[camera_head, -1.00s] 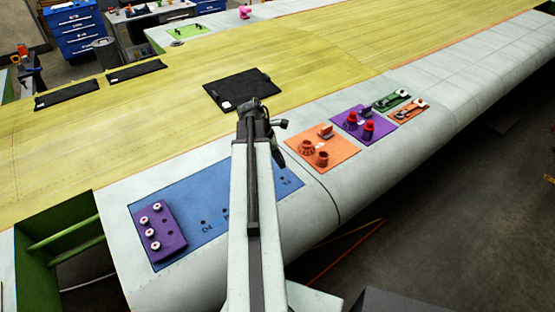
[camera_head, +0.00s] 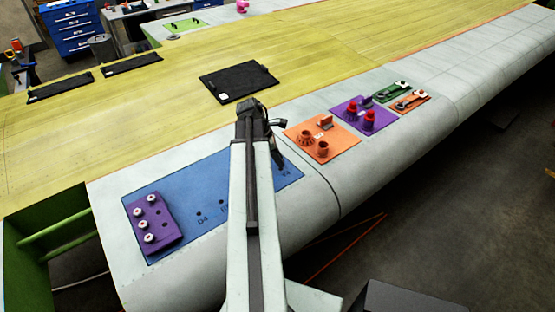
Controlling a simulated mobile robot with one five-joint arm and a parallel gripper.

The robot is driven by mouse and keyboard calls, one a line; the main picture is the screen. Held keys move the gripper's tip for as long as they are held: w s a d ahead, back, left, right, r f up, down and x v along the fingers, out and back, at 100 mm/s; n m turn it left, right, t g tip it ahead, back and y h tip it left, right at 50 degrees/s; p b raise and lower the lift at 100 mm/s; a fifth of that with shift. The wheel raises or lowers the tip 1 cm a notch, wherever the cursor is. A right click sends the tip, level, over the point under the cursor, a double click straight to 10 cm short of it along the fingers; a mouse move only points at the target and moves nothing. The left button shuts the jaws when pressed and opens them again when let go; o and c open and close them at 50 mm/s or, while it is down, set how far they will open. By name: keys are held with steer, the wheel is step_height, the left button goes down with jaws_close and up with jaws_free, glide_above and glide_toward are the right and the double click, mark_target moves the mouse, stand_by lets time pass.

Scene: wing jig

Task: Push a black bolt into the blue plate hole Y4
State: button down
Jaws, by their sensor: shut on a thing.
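My gripper (camera_head: 281,158) is dark, points downward, and is over the plate's right end, close to a hole and label there. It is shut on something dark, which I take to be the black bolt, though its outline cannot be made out. Whether it touches the plate cannot be told.
A purple block (camera_head: 165,232) with several white-topped pieces sits on the plate's left end. Right of the plate are an orange plate (camera_head: 341,142) with orange parts, a purple plate (camera_head: 344,104) with red-topped parts, and small tool trays. A black mat (camera_head: 238,80) lies behind on the yellow skin.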

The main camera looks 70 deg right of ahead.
steer(key=shift+f, duration=0.1)
steer(key=shift+f+b, duration=1.15)
steer(key=shift+b, duration=0.1)
steer(key=c, duration=1.1)
jaws_free()
steer(key=shift+c, duration=0.2)
steer(key=shift+r, duration=0.1)
steer(key=p+v, duration=0.7)
steer(key=shift+r, duration=0.3)
